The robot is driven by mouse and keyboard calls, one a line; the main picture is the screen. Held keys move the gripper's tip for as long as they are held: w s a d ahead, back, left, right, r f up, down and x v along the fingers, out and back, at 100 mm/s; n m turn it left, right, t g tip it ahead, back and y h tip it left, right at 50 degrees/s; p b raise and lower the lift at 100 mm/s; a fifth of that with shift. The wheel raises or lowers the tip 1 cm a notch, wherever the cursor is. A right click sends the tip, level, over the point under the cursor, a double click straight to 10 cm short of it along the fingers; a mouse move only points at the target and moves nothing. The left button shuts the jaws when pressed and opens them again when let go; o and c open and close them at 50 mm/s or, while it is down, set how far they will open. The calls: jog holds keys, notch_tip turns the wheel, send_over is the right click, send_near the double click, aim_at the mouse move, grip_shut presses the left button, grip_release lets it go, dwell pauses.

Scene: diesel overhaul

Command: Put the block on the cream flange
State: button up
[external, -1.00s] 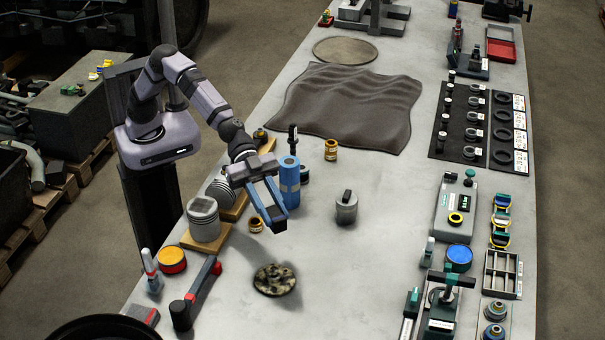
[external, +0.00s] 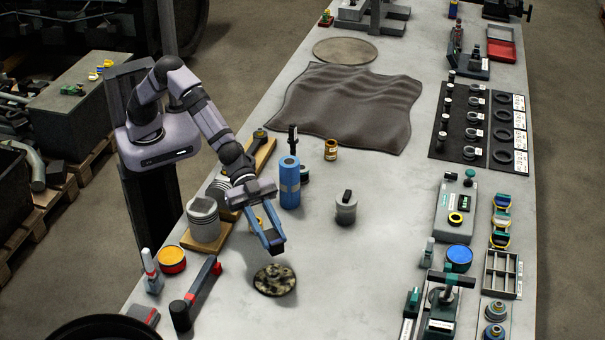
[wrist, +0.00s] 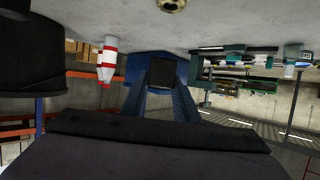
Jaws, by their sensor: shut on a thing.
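My gripper (external: 274,240) has blue fingers and hangs above the bench, just behind a mottled cream-and-black disc (external: 275,280). In the wrist view the fingers (wrist: 163,85) are shut on a dark, square-faced block (wrist: 163,72). The block is hardly visible in the external view. A cream-tan round piece with a dark centre (wrist: 172,4) is cut off by the top edge of the wrist view; I cannot tell if it is the cream flange. A small brass-coloured ring (external: 258,222) is partly hidden behind my gripper in the external view.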

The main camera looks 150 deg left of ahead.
aim_at(272, 267)
jog(key=shift+f, duration=3.95)
jog(key=shift+f, duration=0.15)
jog(key=o, duration=1.1)
jog(key=shift+s+r, duration=0.1)
jog(key=shift+r, duration=0.1)
jog(key=b+v, duration=0.2)
jog(key=v, duration=0.5)
jog(key=shift+s, duration=0.15)
